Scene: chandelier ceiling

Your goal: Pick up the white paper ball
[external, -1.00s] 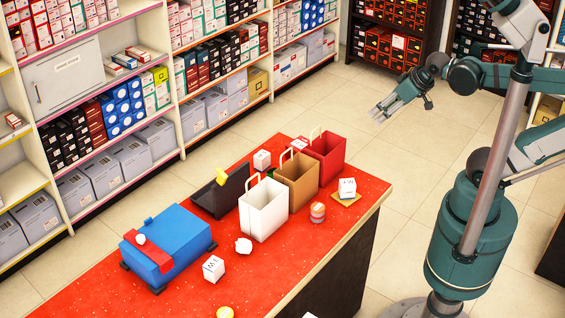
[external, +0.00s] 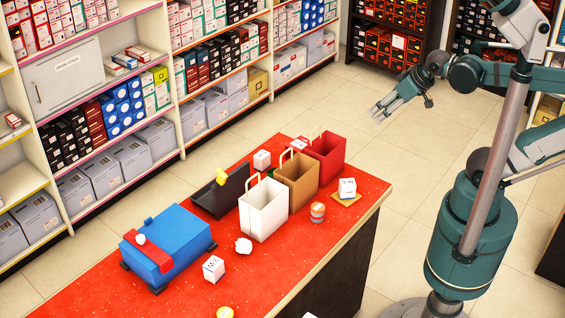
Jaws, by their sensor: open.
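A small crumpled white paper ball (external: 243,245) lies on the red counter top (external: 110,300), just in front of the white paper bag. Another small white rounded thing (external: 141,239) sits on the blue box; it is too small to tell what it is. My gripper (external: 376,113) is open and empty. It is up in the air to the right of the counter, beyond the bags and well apart from the paper ball.
A white bag (external: 262,212), a brown bag (external: 297,183) and a red bag (external: 327,157) stand in a row behind the ball. A white box (external: 214,269), a striped cylinder (external: 317,213) and a blue box (external: 165,255) are also on the counter.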

